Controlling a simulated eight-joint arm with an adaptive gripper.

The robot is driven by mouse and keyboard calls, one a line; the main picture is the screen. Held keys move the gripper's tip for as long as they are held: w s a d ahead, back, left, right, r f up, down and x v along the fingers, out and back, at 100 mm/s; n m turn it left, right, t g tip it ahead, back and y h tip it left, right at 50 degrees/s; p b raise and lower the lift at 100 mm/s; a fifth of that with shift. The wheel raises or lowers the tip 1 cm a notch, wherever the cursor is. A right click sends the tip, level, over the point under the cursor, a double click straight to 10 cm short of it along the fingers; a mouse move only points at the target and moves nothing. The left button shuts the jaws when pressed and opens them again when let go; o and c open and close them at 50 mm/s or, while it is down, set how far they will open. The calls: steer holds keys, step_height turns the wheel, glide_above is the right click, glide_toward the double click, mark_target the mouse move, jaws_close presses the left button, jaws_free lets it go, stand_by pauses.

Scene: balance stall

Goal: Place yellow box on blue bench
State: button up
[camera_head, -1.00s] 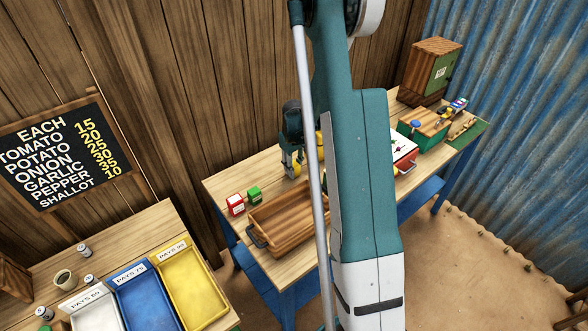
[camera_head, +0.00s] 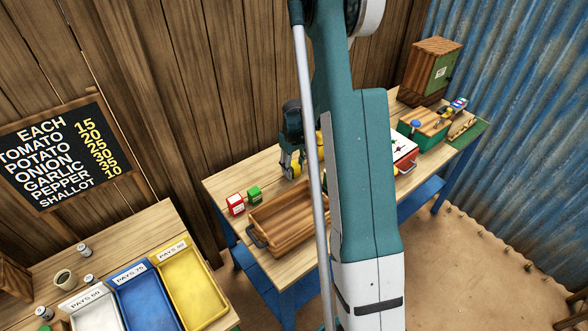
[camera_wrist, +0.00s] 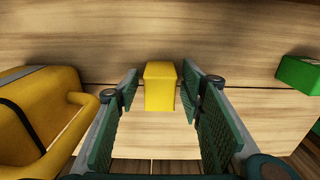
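The yellow box (camera_wrist: 160,88) stands on a wooden top in the wrist view. My gripper (camera_wrist: 162,88) is open, with a green-padded finger on each side of the box and gaps visible between box and pads. In the head view my gripper (camera_head: 291,170) is low over the wooden top of the blue bench (camera_head: 271,271), near its back edge. A bit of yellow shows by the fingers there, but I cannot tell whether it is the box.
A yellow handled container (camera_wrist: 35,115) is close on the left in the wrist view, and a green box (camera_wrist: 300,74) is at right.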

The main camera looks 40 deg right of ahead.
mark_target(293, 165)
steer(key=shift+r, duration=6.05)
steer(key=s+a+r+t, duration=0.2)
steer(key=s+a+r, duration=0.3)
steer(key=a+r, duration=0.5)
steer(key=s+a+r+t, duration=0.1)
steer(key=s+a+r, duration=0.4)
steer(key=a+r, duration=0.55)
steer(key=s+a+r+t, duration=0.3)
steer(key=s+a+t, duration=0.1)
steer(key=s+a, duration=1)
steer(key=s, duration=0.3)
steer(key=shift+a, duration=0.25)
